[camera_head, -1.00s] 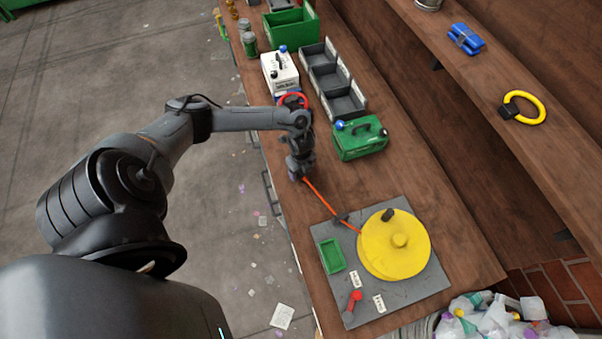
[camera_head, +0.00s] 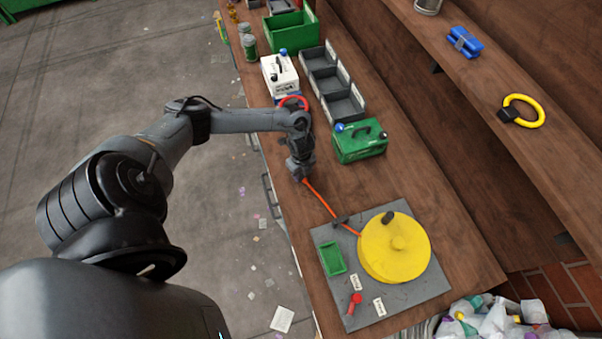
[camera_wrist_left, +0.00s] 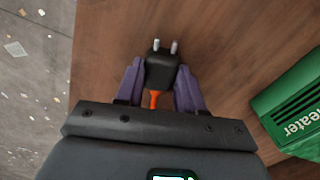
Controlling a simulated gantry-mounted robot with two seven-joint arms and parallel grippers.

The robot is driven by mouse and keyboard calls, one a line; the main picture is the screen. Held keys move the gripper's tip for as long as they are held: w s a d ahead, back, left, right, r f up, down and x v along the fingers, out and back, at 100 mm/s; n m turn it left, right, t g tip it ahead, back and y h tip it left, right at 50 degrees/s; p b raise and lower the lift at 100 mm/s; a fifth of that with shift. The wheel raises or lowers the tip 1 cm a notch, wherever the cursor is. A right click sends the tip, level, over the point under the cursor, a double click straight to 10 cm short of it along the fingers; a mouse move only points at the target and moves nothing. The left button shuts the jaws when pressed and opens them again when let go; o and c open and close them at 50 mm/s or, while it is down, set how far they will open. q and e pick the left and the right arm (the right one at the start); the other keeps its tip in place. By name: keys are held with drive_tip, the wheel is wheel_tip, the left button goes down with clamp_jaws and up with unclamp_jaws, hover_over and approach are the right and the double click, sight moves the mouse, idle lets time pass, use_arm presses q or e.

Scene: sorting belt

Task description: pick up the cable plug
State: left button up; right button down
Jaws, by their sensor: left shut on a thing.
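The cable plug (camera_wrist_left: 161,72) is black with two metal prongs and shows in the left wrist view. My left gripper (camera_wrist_left: 160,82) has its purple fingers shut on the plug, one on each side. In the head view my left gripper (camera_head: 301,175) is above the wooden bench near its left edge, and the plug is hidden there. An orange cable (camera_head: 320,199) runs from the gripper to the yellow reel (camera_head: 385,264) on a grey board (camera_head: 424,285). My right gripper is not in view.
A green heater box (camera_head: 362,146) stands right of the gripper and also shows in the left wrist view (camera_wrist_left: 294,110). Grey bins (camera_head: 345,106), a white box (camera_head: 280,78) and a green crate (camera_head: 292,32) stand farther back. A green tray (camera_head: 332,258) lies on the board.

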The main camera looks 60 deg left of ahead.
use_arm(q)
drive_tip(key=shift+r, duration=0.45)
wheel_tip(320, 180, up, 3)
drive_tip(key=shift+f, duration=0.15)
drive_tip(key=w+d+r+p, duration=0.2)
drive_tip(key=d+r, duration=0.5)
drive_tip(key=d, duration=0.4)
drive_tip(key=shift+w, duration=0.65)
drive_tip(key=shift+d+f, duration=0.1)
drive_tip(key=shift+f, duration=0.1)
wheel_tip(320, 180, down, 2)
drive_tip(key=shift+b, duration=0.5)
